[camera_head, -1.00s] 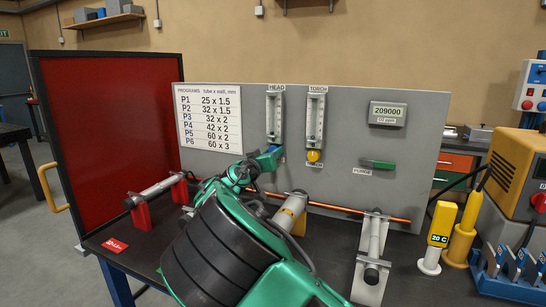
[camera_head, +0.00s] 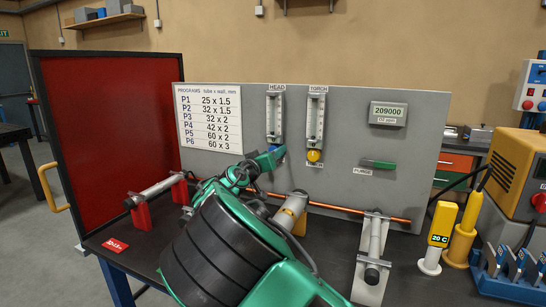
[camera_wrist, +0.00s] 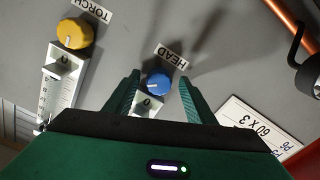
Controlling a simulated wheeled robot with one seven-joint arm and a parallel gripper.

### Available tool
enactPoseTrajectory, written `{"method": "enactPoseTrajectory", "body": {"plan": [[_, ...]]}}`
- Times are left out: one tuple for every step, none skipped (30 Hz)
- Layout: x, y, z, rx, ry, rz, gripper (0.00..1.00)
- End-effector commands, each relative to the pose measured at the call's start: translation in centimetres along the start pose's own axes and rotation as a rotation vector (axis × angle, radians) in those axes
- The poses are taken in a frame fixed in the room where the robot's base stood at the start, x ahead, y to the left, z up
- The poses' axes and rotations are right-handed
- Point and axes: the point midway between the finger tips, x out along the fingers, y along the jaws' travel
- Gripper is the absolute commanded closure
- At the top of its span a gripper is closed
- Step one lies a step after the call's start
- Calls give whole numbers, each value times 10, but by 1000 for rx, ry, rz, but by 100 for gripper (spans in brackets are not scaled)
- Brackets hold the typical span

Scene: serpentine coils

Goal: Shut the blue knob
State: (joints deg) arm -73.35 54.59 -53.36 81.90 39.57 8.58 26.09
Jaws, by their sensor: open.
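The blue knob (camera_wrist: 156,85) is on the grey panel beside the HEAD label in the wrist view. It has a white pointer mark. In the head view only a little blue (camera_head: 279,151) shows below the HEAD flowmeter (camera_head: 274,115), mostly hidden by my gripper. My gripper (camera_wrist: 158,88) is open, with one green finger on each side of the blue knob. Whether the fingers touch the knob cannot be told. In the head view my gripper (camera_head: 268,160) is at the panel below the HEAD flowmeter.
The yellow knob (camera_head: 313,155) sits below the TORCH flowmeter (camera_head: 316,117), to the right of the blue one. A green PURGE lever (camera_head: 378,164) is further right. A copper tube (camera_head: 345,212) runs low across the panel's front. A red screen (camera_head: 112,135) stands at left.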

Motion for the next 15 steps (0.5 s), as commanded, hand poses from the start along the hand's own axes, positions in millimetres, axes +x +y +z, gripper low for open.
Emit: {"method": "enactPoseTrajectory", "body": {"plan": [[-7, -1, 0, 0, -1, -2, 50], [-11, -1, 0, 0, 0, -3, 50], [-18, -2, 0, 0, 0, -4, 50], [-23, -2, 0, 0, -1, -4, 50], [-29, -2, 0, 0, -1, -4, 50], [-37, -2, -1, 1, 0, -5, 50], [-42, -2, 0, 1, -1, -4, 50], [-48, -2, 0, 0, -1, -4, 50], [-56, -2, 0, 0, 0, -5, 50], [-61, -2, 0, 0, -1, -5, 50], [-67, -2, 0, 0, -1, -4, 50], [-73, -2, 0, 0, 0, -5, 50], [-78, -2, 0, 0, 0, -5, 50], [-82, -2, 0, 0, 0, -3, 50], [-86, -2, 0, 0, 0, -3, 50]]}}
